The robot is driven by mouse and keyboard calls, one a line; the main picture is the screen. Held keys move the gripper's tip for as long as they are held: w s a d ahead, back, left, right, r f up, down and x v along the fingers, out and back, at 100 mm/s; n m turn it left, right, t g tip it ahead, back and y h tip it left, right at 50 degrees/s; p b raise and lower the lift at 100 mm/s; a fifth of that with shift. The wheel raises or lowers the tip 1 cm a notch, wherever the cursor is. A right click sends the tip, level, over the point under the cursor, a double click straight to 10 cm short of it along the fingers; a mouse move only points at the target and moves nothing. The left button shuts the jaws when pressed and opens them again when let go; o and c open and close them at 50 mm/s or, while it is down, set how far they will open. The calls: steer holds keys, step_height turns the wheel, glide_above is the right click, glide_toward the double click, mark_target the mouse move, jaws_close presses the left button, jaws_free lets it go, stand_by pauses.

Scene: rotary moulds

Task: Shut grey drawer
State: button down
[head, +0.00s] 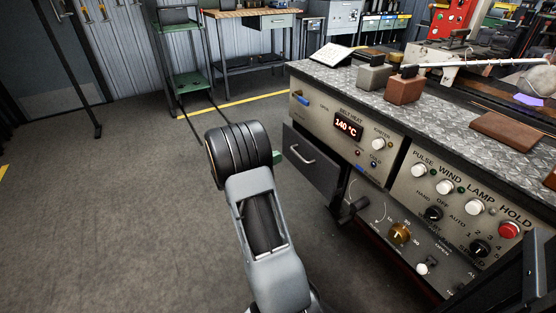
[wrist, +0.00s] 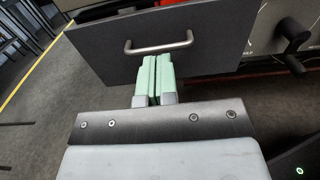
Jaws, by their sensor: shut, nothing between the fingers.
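The grey drawer (head: 308,172) is in the front of the machine in the head view, below the 140 °C panel. Its dark front stands out from the cabinet, so it is partly open. It has a metal bar handle (head: 300,155). In the wrist view the drawer front (wrist: 220,52) fills the upper middle, with the handle (wrist: 158,46) across it and some of the inside showing above its top edge. My gripper (wrist: 153,72) is shut and empty, its green fingertips just below the handle in the picture. I cannot tell whether they touch the front. In the head view, my gripper (head: 278,157) is mostly hidden behind my wrist.
A dark crank knob (head: 352,207) sticks out right of the drawer; it also shows in the wrist view (wrist: 296,32). A control panel (head: 455,220) with knobs lies further right. The bench top (head: 440,115) carries several blocks. The floor (head: 110,210) to the left is clear.

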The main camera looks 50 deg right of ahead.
mark_target(308, 145)
steer(key=b+x, duration=0.3)
steer(key=x, duration=0.8)
steer(key=shift+s+d, duration=0.1)
steer(key=shift+d, duration=0.05)
